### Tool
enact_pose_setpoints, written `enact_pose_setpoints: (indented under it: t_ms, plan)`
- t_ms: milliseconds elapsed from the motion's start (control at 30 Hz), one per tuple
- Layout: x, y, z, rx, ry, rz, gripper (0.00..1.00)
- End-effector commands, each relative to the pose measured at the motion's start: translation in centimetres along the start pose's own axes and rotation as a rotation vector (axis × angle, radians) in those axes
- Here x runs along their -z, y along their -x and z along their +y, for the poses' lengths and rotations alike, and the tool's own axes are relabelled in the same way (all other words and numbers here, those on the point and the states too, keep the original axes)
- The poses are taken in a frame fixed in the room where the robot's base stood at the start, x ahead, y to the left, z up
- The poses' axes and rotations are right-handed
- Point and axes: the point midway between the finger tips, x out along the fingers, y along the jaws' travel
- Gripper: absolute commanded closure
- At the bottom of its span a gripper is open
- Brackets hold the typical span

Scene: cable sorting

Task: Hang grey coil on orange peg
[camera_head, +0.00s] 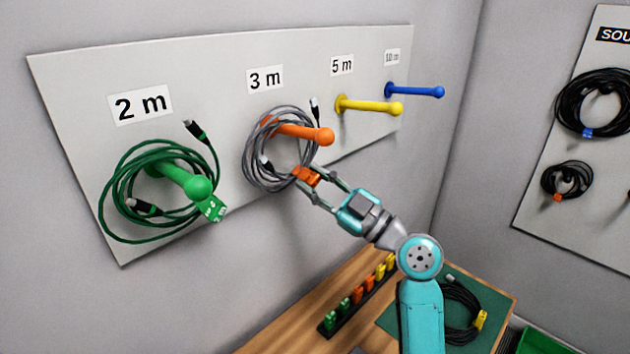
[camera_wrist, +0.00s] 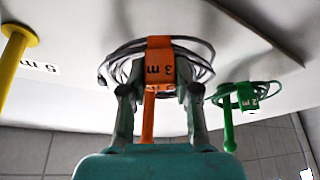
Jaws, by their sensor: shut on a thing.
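The grey coil (camera_head: 252,172) is around the orange peg (camera_head: 303,132) under the "3 m" label on the wall board. The peg's ball end sticks out in front of the coil. An orange tag (camera_head: 306,176) is on the coil's lower right side. My gripper (camera_head: 308,182) is shut on the tag at the coil's lower edge. In the wrist view the tag (camera_wrist: 160,62) reads "3 m" and sits between the fingers (camera_wrist: 160,85), with the grey coil (camera_wrist: 199,62) behind it. The wrist view also shows the orange peg (camera_wrist: 148,115).
A green coil (camera_head: 118,205) hangs on the green peg (camera_head: 185,180) at left. The yellow peg (camera_head: 370,106) and blue peg (camera_head: 415,91) are bare. Below, a wooden table (camera_head: 285,335) holds a row of coloured tags (camera_head: 357,298) and a black coil (camera_head: 455,310) on a green mat.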

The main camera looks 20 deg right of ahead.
Motion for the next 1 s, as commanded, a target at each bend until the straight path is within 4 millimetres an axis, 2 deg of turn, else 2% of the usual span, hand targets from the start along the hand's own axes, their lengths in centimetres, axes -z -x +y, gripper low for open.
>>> enact_pose_setpoints:
  t_ms: [67,100,200,500,633,1000]
  plan:
    - [-0.1,0.0,-0.1,0.002,-0.001,-0.003,1.0]
    - [-0.1,0.0,-0.1,0.002,-0.001,-0.003,0.65]
    - [-0.1,0.0,-0.1,0.001,-0.001,-0.003,0.4]
    - [-0.1,0.1,0.0,0.001,-0.001,-0.002,0.4]
    - [-0.1,0.8,0.0,0.001,-0.001,-0.002,0.4]
    - [-0.2,5.8,0.0,-0.001,-0.001,-0.004,0.4]
